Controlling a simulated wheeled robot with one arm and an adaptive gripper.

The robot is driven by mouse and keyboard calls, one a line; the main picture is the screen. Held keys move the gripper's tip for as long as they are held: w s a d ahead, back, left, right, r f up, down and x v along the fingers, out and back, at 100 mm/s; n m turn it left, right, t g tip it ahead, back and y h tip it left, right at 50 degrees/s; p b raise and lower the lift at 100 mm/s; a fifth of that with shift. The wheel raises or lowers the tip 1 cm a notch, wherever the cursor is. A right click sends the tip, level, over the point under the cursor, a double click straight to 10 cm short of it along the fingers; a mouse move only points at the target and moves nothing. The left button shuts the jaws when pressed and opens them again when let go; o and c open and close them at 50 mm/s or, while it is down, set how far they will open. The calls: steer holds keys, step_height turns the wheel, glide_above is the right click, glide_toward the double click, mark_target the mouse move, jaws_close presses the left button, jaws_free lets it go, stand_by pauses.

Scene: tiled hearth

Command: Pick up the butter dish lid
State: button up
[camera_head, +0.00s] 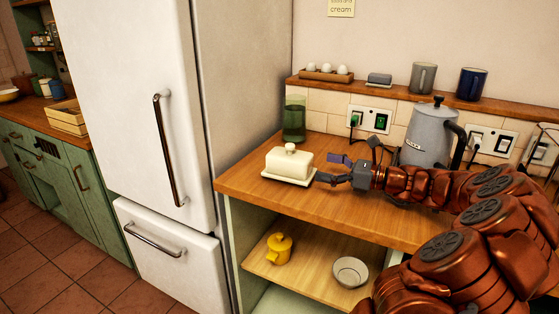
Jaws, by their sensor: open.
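The butter dish lid (289,162) is cream coloured, with a small round knob on top. It sits on its flat base (271,178) on the wooden counter, near the left front edge. My gripper (331,168) is just right of the lid, above the counter, with its fingers spread towards it. It is open and empty. One fingertip looks close to the dish's right end; I cannot tell whether it touches.
A green glass jar (293,118) stands behind the dish. A grey kettle (430,134) stands behind my arm. A ledge (400,91) holds eggs and cups. A white fridge (185,130) borders the counter's left. Front counter (325,206) is clear.

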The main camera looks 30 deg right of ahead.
mark_target(297, 155)
steer(key=shift+w+d+r, duration=0.1)
steer(key=shift+w+d, duration=0.05)
steer(key=shift+w, duration=0.4)
steer(key=x, duration=0.7)
steer(key=shift+w+a+r, duration=0.2)
steer(key=shift+w+r, duration=0.05)
steer(key=c, duration=1.3)
steer(key=shift+o, duration=0.2)
